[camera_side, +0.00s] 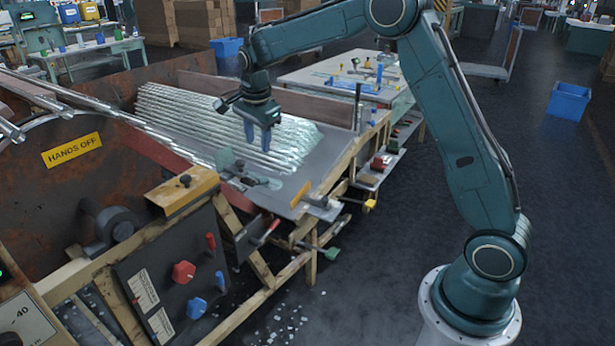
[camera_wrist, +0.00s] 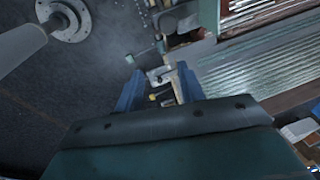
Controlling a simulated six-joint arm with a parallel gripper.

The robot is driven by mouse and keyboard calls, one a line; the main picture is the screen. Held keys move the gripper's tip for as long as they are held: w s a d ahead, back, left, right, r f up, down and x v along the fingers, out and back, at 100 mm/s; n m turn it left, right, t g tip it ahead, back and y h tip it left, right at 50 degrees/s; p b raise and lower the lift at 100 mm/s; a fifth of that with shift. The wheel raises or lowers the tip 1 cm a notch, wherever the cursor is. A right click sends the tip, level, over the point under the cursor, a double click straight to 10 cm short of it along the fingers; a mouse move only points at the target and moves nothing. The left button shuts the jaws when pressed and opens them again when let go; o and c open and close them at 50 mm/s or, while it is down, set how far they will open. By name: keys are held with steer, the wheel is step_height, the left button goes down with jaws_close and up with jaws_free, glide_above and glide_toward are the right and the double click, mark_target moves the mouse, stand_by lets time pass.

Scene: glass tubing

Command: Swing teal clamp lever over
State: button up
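My gripper (camera_side: 258,143) hangs from my arm over the front end of the tube bed, with its two blue fingers apart and nothing between them. A small teal-green piece (camera_side: 225,159), which looks like part of the clamp, sits at the bed's near edge, lower left of my fingertips. A flat grey-green part (camera_side: 257,181) lies just below the fingers; I cannot tell which piece is the lever. In the wrist view my gripper (camera_wrist: 158,88) is open too. A small pale metal fitting with yellow (camera_wrist: 160,80) shows in the gap, apparently beyond the fingers.
Many glass tubes (camera_side: 190,115) lie on the sloping bed behind my gripper. A control panel (camera_side: 160,265) stands at the near left.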

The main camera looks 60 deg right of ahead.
steer(key=shift+r, duration=0.2)
jaws_close()
steer(key=s+d+r+m+t+y, duration=0.2)
steer(key=s+m+t, duration=0.3)
steer(key=m, duration=0.5)
steer(key=s+d+r+m+t+y, duration=0.1)
steer(key=s+r+m+t+y, duration=0.3)
steer(key=m, duration=0.6)
step_height(320, 180, down, 22)
steer(key=t+h, duration=0.1)
steer(key=shift+s, duration=0.25)
